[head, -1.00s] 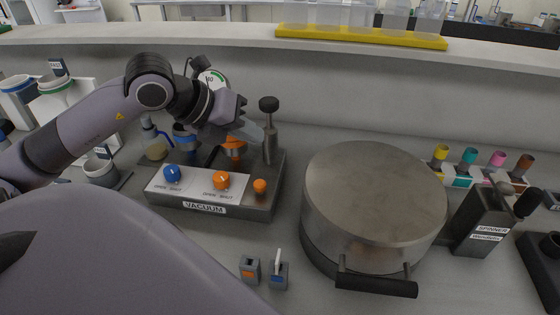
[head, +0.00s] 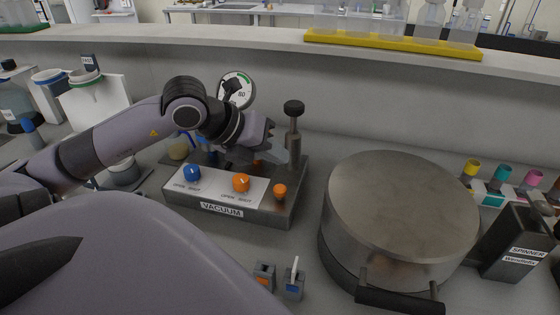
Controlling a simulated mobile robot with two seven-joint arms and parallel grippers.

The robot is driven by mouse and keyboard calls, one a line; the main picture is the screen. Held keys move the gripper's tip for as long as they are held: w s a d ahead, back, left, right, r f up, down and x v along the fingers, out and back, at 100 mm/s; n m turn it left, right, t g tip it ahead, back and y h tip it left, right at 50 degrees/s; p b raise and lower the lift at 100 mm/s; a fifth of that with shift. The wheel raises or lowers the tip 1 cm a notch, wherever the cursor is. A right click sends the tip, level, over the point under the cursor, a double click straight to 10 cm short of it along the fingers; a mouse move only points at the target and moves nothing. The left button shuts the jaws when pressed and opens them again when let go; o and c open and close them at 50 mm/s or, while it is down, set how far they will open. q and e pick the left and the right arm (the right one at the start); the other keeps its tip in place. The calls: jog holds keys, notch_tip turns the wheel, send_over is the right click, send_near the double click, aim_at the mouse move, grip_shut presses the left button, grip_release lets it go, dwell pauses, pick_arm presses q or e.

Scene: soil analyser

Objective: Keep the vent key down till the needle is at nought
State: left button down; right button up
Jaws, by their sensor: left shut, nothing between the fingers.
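The grey vacuum box (head: 222,211), labelled VACUUM, stands left of centre. Its sloped panel has a blue knob (head: 192,173) and an orange knob (head: 241,183) marked OPEN and SHUT. A small orange button (head: 280,191) sits at their right. I cannot read which control is the vent key. The round white gauge (head: 243,82) has a green arc; my arm partly covers it, and I cannot read its needle. My left gripper (head: 277,157) is shut and empty, low over the back of the box, beside the black-topped post (head: 294,108). It partly hides an orange part there. My right gripper is out of view.
A large metal drum (head: 402,205) with a front handle stands to the right. Two small switches, one orange (head: 264,278) and one blue (head: 294,282), sit in front. The SPINNER unit (head: 519,245) and coloured-cap tubes are at far right. A ledge runs behind.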

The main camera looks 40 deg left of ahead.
aim_at(275, 188)
pick_arm(q)
jog(key=shift+f+b, duration=1.6)
jog(key=shift+f, duration=0.65)
jog(key=shift+f+b, duration=0.4)
jog(key=shift+b, duration=0.15)
jog(key=shift+f+b, duration=0.6)
jog(key=shift+b, duration=0.05)
dwell(0.7)
jog(key=shift+r, duration=0.1)
dwell(0.5)
jog(key=shift+r+p, duration=0.65)
jog(key=shift+r, duration=0.3)
